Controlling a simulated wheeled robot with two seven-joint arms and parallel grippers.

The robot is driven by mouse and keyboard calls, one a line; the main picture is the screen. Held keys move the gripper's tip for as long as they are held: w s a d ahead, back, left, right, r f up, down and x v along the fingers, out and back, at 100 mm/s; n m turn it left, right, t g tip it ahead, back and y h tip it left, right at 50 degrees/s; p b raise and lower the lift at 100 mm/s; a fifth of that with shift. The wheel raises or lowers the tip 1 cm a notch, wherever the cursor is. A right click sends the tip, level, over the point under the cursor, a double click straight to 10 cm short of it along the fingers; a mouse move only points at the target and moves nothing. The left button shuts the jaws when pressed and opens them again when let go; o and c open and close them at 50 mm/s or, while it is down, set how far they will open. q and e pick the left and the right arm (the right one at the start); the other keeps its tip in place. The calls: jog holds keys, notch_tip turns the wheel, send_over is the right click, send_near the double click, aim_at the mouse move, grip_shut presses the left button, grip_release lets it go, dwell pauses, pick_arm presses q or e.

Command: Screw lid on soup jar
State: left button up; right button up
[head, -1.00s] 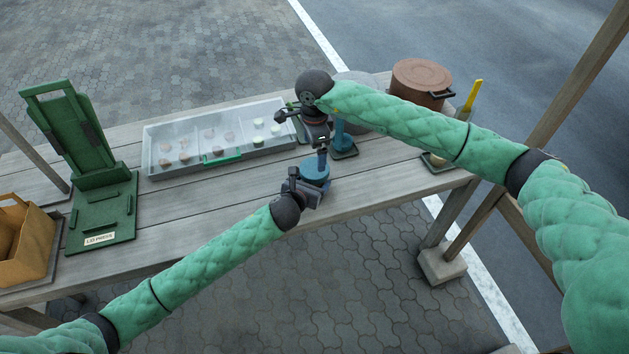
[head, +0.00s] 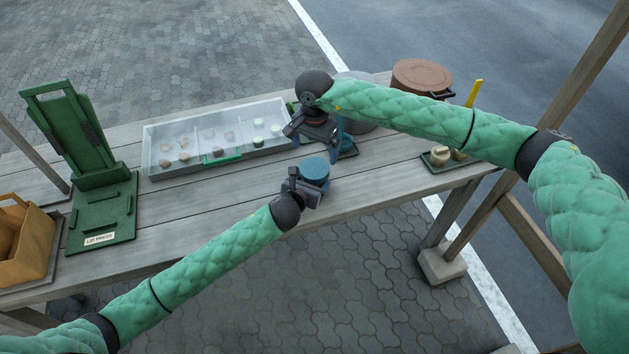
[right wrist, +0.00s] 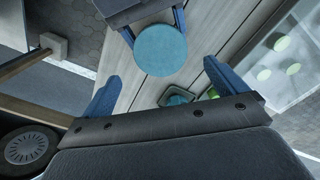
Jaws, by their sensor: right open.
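The soup jar (head: 315,182) shows as a short blue cylinder above the front edge of the table. Its flat round blue top, which looks like the lid (right wrist: 160,50), faces up in the right wrist view; whether it is fully seated I cannot tell. My left gripper (head: 306,186) has its blue fingers on both sides of the jar and holds it from the front. My right gripper (head: 316,143) is above and just behind the jar, open and empty. In the right wrist view its two blue fingertips (right wrist: 160,88) stand wide apart, clear of the lid.
A shallow tray (head: 165,132) with several small food pieces lies behind. A brown pot (head: 420,75) and a grey pot are at back right. Bare planks lie left of the jar.

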aim_at(315, 168)
jog(key=shift+n, duration=0.4)
jog(key=shift+f, duration=4)
jog(key=c, duration=1)
jog(key=shift+m, duration=1.7)
